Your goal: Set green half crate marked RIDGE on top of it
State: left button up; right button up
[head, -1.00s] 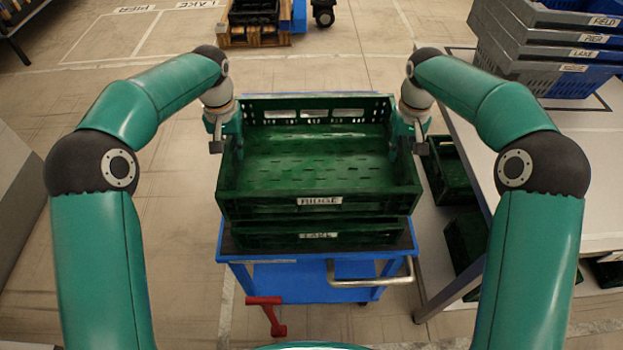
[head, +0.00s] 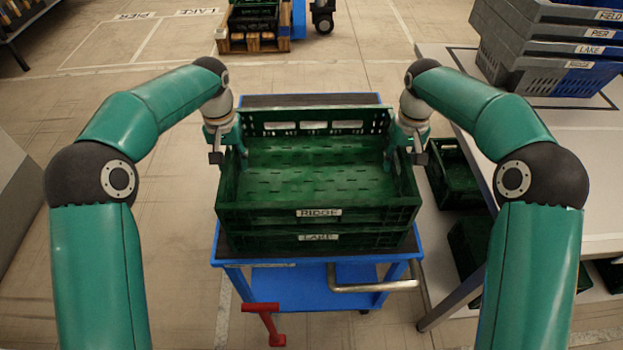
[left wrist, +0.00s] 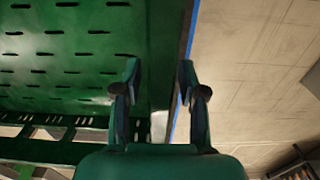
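The green half crate marked RIDGE (head: 318,213) sits level on the green crate marked LAKE (head: 318,238), their edges lined up with no visible gap at the front. Both stand on a blue cart (head: 306,275). My left gripper (head: 229,157) straddles the RIDGE crate's left side wall, and my right gripper (head: 404,158) straddles its right side wall. Both look open, with one finger inside and one outside. In the left wrist view, the left fingers (left wrist: 159,80) stand apart on either side of the crate wall (left wrist: 158,50). The RIDGE crate is empty.
A table (head: 540,140) on the right carries a stack of grey-blue crates (head: 550,75). More green crates (head: 455,180) lie below it. The cart has a metal handle (head: 375,286) in front and a red part (head: 265,320) below. Floor to the left is clear.

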pick_arm(q)
jog(key=shift+w+r, duration=0.1)
jog(key=shift+r, duration=0.5)
notch_tip(320, 180, up, 10)
jog(key=shift+f, duration=0.15)
jog(key=shift+r, duration=0.4)
pick_arm(e)
jog(key=shift+r, duration=0.1)
notch_tip(320, 180, up, 12)
jog(key=shift+f, duration=0.2)
